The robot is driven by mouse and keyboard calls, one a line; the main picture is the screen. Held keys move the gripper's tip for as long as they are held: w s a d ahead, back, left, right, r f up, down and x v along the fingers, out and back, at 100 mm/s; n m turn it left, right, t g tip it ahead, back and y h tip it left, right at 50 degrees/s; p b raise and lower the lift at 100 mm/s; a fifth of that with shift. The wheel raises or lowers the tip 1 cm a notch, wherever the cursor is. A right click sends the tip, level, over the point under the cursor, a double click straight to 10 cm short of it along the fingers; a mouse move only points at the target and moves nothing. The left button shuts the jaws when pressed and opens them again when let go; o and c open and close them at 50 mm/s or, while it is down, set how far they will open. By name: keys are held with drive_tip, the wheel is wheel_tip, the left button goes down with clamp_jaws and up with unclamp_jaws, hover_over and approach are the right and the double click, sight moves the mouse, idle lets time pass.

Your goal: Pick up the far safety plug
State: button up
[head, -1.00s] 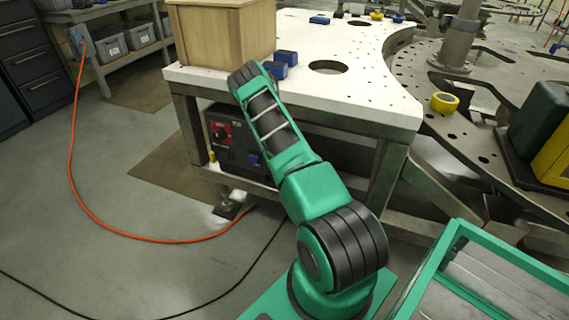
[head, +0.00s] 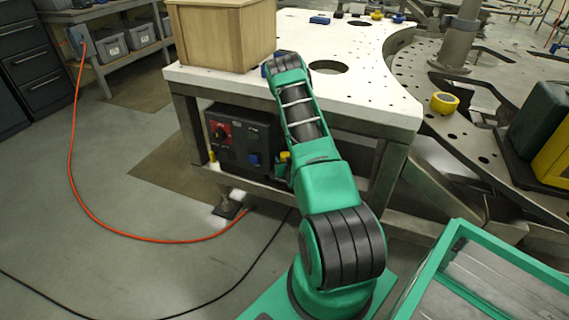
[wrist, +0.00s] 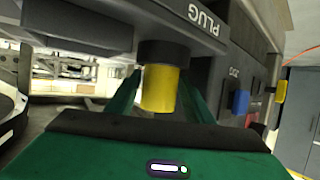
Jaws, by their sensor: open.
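A yellow safety plug (wrist: 160,90) with a black collar juts from the dark box in the wrist view, beside the word PLUG. My gripper (wrist: 161,78) is open, with one green finger on each side of this plug. I cannot tell whether the fingers touch it. In the head view this plug (head: 284,156) shows at the box's right end, partly behind my arm, and my gripper is mostly hidden there. A second yellow plug (head: 212,156) is at the box's left end. A yellow piece (wrist: 281,91) also shows farther along the panel in the wrist view.
The dark box (head: 236,135) sits under the white-topped table (head: 335,102), between its legs. It carries a red switch (head: 221,131) and a blue part (head: 254,160). A wooden crate (head: 215,35) stands on top. An orange cable (head: 72,160) crosses the floor.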

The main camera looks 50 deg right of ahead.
drive_tip(key=c, duration=0.9)
